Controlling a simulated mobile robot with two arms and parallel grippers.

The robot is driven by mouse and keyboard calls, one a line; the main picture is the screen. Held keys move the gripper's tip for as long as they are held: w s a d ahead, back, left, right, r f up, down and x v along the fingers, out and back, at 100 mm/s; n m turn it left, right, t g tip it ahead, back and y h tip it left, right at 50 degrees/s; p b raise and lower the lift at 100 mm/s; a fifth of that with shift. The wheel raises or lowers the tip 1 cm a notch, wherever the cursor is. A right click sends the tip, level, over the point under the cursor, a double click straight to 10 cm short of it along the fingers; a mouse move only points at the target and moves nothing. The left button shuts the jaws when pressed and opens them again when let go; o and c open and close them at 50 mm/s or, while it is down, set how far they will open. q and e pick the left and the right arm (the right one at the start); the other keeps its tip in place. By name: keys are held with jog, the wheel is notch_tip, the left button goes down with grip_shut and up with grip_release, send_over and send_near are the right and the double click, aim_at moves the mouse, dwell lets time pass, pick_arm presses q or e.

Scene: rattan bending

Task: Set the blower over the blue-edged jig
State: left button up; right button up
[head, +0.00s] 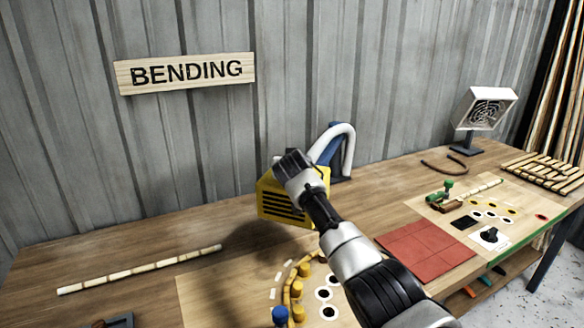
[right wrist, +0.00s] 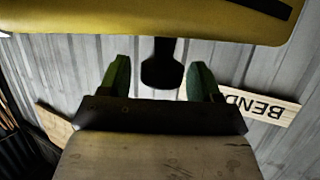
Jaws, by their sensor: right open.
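The yellow blower (head: 268,204) with dark vent slots is at the back middle of the bench in the head view, partly behind my right arm. Its yellow body also crosses the top of the right wrist view (right wrist: 120,20). My right gripper (right wrist: 160,80) is open, its green fingers on either side of a black knob-ended part (right wrist: 161,70); I cannot tell if they touch it. In the head view the fingertips are hidden. A jig with a curved row of yellow pegs (head: 297,290) and a blue knob (head: 280,315) is at the bottom; no blue edge shows.
A white and blue curved piece (head: 340,150) stands behind the blower. A rattan pole (head: 140,270) lies at left. A red mat (head: 425,250), green-edged board (head: 515,220), square fan (head: 487,108) and rattan rack (head: 545,175) are at right. The wall is close behind.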

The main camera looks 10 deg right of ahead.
jog(key=b+v, duration=0.2)
jog(key=v, duration=0.8)
jog(key=shift+s+b, duration=0.3)
jog(key=shift+f, duration=0.15)
